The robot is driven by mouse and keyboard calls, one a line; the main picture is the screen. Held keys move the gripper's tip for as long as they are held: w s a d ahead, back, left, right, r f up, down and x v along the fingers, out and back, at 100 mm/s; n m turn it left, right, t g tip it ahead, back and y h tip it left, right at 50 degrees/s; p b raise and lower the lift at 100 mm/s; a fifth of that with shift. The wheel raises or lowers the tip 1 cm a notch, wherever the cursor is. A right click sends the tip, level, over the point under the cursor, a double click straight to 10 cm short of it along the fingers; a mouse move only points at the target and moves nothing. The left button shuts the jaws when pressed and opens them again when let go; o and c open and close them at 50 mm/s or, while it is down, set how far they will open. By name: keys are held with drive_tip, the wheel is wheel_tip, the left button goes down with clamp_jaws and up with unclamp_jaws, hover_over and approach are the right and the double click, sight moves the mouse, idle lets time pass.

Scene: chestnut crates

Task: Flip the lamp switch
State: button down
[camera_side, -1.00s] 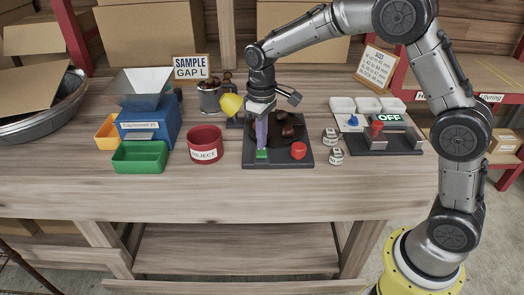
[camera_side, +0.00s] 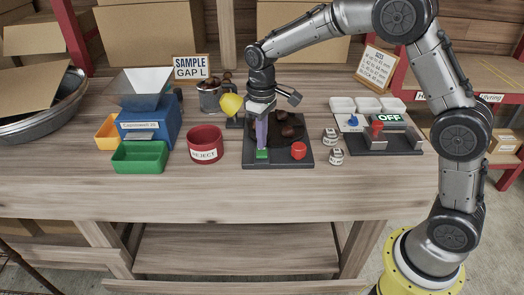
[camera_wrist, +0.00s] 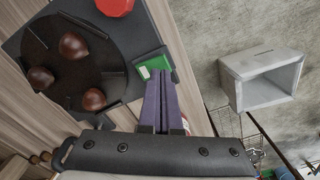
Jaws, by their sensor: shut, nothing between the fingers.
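A yellow lamp head (camera_side: 231,104) tilts at the back left of a dark square station (camera_side: 281,162). A green rocker or button (camera_side: 262,155) sits at the station's front-left corner. In the wrist view, this green piece (camera_wrist: 153,66) has a pale strip on it. My gripper (camera_side: 262,148) points straight down, shut and empty, with its purple fingers at the green piece. The fingertips (camera_wrist: 160,76) overlap its near edge in the wrist view; I cannot tell whether they touch it. No label shows which control is the lamp switch.
The station has a round dark plate (camera_wrist: 83,68) with several chestnuts and a red button (camera_side: 299,150). A red reject bowl (camera_side: 205,139) and green tray (camera_side: 140,157) stand left. The table front is clear.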

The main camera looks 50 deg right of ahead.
drive_tip(key=shift+f, duration=1.4)
idle(0.9)
drive_tip(key=shift+r, duration=0.15)
drive_tip(key=shift+r, duration=3.4)
drive_tip(key=shift+r, duration=0.2)
wheel_tip(320, 180, up, 8)
drive_tip(key=t, duration=0.2)
hover_over(262, 153)
drive_tip(key=s+d, duration=0.1)
drive_tip(key=s, duration=0.2)
drive_tip(key=s+d+r+t, duration=0.1)
drive_tip(key=s+r+t, duration=0.1)
drive_tip(key=s+r, duration=0.5)
drive_tip(key=s+f+m, duration=0.1)
drive_tip(key=s+f, duration=0.1)
drive_tip(key=s, duration=0.4)
drive_tip(key=s+d+f+m+t, duration=0.1)
drive_tip(key=s+f, duration=0.2)
drive_tip(key=s, duration=0.3)
drive_tip(key=s+f+m, duration=0.1)
drive_tip(key=s+f, duration=0.2)
drive_tip(key=s, duration=0.4)
drive_tip(key=shift+d+f+t, duration=0.15)
drive_tip(key=shift+f+t, duration=0.05)
drive_tip(key=shift+t, duration=0.1)
